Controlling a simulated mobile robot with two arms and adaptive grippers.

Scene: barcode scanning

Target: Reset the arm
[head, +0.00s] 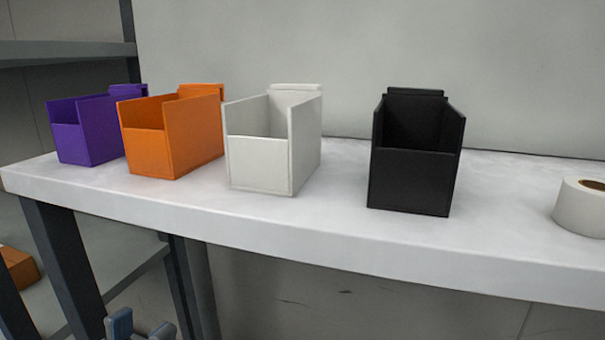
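My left gripper (141,327) shows only at its blue-grey fingertips, at the bottom edge of the head view, left of centre. The two tips stand apart with nothing visible between them, and the rest is cut off by the frame. It is below and in front of the white table (330,232), clear of the bins. My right gripper is not in view.
A purple bin (85,132), an orange bin (180,135), a white bin (262,163) and a black bin (410,181) stand on the table, open at the top. A white tape roll (580,210) lies at the right. A shelf rack (60,52) stands at the left.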

